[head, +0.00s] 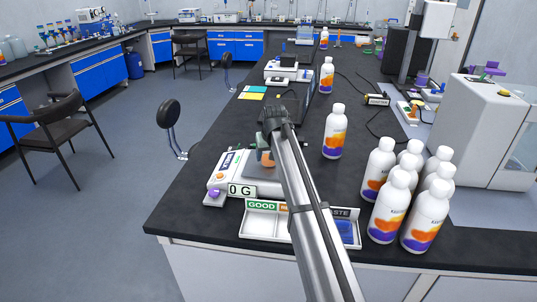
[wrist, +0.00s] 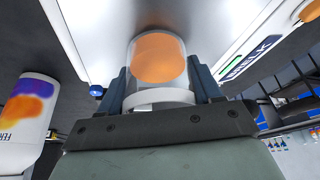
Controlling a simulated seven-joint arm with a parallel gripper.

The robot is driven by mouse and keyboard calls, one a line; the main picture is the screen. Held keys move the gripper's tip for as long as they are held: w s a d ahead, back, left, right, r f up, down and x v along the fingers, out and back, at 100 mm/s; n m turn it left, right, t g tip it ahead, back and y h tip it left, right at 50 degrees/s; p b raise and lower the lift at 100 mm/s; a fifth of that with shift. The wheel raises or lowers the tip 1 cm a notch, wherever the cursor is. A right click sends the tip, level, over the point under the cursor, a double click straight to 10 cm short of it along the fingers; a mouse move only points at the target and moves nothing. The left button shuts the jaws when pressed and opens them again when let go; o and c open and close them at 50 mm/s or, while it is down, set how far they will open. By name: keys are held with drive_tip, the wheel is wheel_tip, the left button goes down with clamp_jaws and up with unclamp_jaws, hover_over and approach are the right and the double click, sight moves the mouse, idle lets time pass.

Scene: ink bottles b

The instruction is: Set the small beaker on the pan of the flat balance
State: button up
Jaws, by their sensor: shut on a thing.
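The small beaker (head: 267,159), clear with orange contents, is at the flat balance (head: 218,178), partly hidden behind my arm in the head view. In the wrist view the beaker (wrist: 160,62) stands between my two dark fingers. My gripper (wrist: 161,90) is shut on it. The balance's pale top (wrist: 105,25) fills the area beyond the beaker there. I cannot tell whether the beaker touches the pan or is just above it. The balance's enlarged display reads 0 G.
A white tray (head: 262,232) marked GOOD and WASTE lies in front of the balance. Several white bottles (head: 388,210) cluster to the right; a single bottle (head: 334,132) stands behind. A second balance (head: 287,72) is farther back. The bench's left edge is close to the flat balance.

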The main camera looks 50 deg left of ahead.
drive_tip(key=shift+f, duration=0.1)
drive_tip(key=o, duration=1.1)
drive_tip(key=shift+c, duration=0.2)
drive_tip(key=v, duration=1.2)
